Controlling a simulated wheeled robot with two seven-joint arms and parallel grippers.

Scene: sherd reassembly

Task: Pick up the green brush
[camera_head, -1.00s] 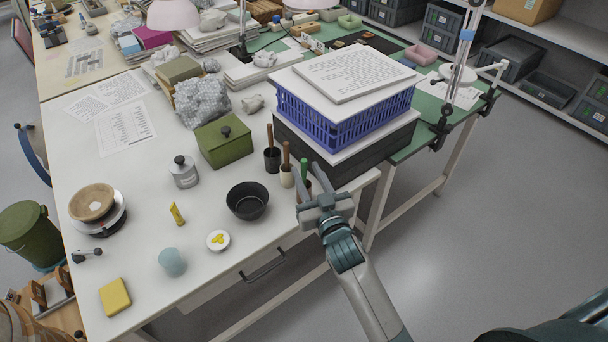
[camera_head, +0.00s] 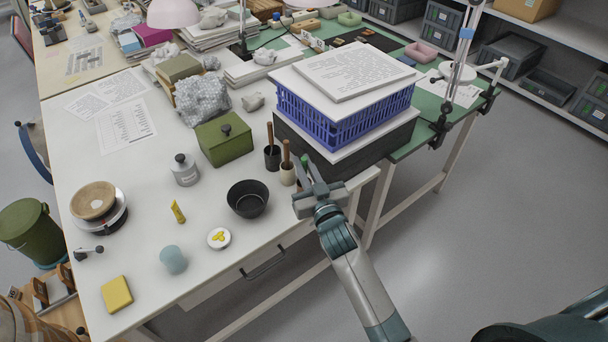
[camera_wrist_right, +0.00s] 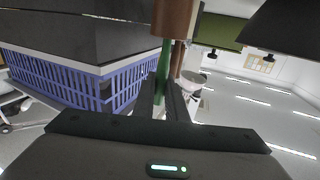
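The green brush (camera_head: 306,160) stands upright by the table's front right edge; only the top of its handle shows in the head view. In the right wrist view its green handle (camera_wrist_right: 163,68) runs down from a brown holder (camera_wrist_right: 175,18) in that inverted picture. My right gripper (camera_head: 307,170) is at the brush, its fingers apart with the handle between them. In the wrist view the fingers (camera_wrist_right: 164,98) lie close on either side of the handle; contact is not clear. The brush's lower part is hidden in the head view. My left gripper is not in view.
Two brown-handled tools in holders (camera_head: 272,158) (camera_head: 287,174) stand just left of the brush. A dark box with a blue basket (camera_head: 345,125) rises close behind. A black bowl (camera_head: 247,199) and a green box (camera_head: 223,146) are to the left. The floor at right is free.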

